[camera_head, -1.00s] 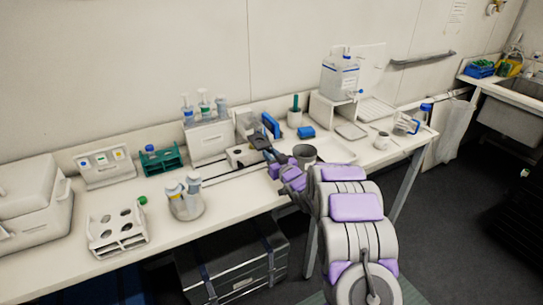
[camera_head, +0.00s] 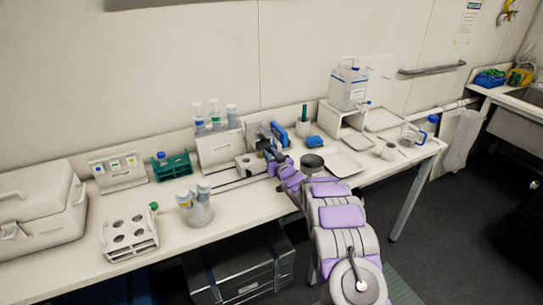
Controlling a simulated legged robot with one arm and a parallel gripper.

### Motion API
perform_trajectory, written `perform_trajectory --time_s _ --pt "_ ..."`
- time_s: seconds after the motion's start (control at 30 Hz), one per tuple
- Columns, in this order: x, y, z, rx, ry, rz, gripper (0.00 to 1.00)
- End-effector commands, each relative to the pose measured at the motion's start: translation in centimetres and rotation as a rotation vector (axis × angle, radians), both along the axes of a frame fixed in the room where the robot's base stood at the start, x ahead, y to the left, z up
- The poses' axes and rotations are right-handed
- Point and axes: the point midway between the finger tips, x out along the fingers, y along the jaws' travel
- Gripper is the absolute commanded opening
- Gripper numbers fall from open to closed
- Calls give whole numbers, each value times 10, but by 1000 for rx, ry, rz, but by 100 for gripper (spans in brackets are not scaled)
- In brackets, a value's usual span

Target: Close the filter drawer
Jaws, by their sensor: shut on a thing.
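A small white unit with a round dark opening (camera_head: 250,166) sits on the bench, in front of a grey upright block. I take it to be the part with the filter drawer, but the drawer's edges are too small to make out. My gripper (camera_head: 270,153) is at the right side of this unit, low over the bench. Its jaws look shut at the unit; the exact contact is too small and dark to see. My purple and grey arm reaches up to it from the lower right and hides part of the bench.
A blue upright item (camera_head: 279,133) stands just behind my gripper. A white box with pump bottles (camera_head: 219,147) stands left of the unit.

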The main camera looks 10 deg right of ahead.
Motion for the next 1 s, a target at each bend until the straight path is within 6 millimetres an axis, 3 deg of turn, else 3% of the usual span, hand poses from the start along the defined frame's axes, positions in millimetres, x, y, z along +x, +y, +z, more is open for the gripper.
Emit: perform_trajectory --time_s 0.03,0.07,0.3,0.67,1.0 --pt "1 0 2 1 -4 -1 0" --pt "1 0 2 1 -4 -1 25" --pt "-1 0 3 1 -6 -1 48" --pt "-4 -1 4 1 -6 0 50" --pt "-37 -13 4 1 -4 -2 50"
